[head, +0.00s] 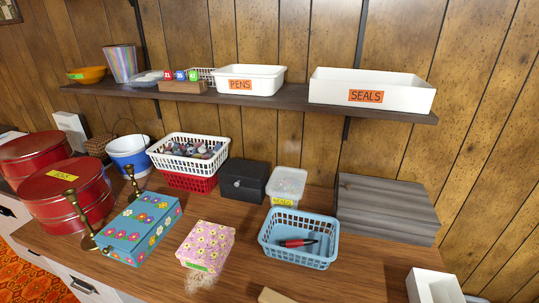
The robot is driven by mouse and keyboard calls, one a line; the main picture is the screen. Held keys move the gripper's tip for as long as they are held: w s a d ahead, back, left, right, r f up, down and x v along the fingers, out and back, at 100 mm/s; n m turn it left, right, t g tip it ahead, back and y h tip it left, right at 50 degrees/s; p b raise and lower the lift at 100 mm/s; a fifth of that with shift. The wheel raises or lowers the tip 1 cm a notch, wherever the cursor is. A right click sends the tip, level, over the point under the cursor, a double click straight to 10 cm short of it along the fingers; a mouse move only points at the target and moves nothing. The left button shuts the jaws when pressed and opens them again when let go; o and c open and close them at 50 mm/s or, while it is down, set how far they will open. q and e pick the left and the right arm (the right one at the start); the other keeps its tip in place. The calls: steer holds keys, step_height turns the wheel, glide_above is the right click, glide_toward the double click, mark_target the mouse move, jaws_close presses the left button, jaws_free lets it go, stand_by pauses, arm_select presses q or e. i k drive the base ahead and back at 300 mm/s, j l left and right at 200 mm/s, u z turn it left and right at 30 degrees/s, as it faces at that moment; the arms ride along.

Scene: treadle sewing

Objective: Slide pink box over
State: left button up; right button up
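The pink box (207,242) has a flower pattern and a green label on its front. It sits on the wooden counter near the front edge, between the blue flowered box (143,228) and the light blue basket (299,238). There is a gap on each side of it. A pale speckled patch (202,281) lies on the counter just in front of it. Neither of my grippers is in view.
Brass candlesticks (84,222) stand left of the blue flowered box. A black box (244,180) and a white tub (286,186) stand behind. A grey box (388,208) is at right. A white open container (432,287) is at lower right. Bare counter (345,275) lies front right.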

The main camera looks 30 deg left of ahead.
mark_target(207, 249)
steer(key=k+u, duration=0.1)
steer(key=u, duration=1.3)
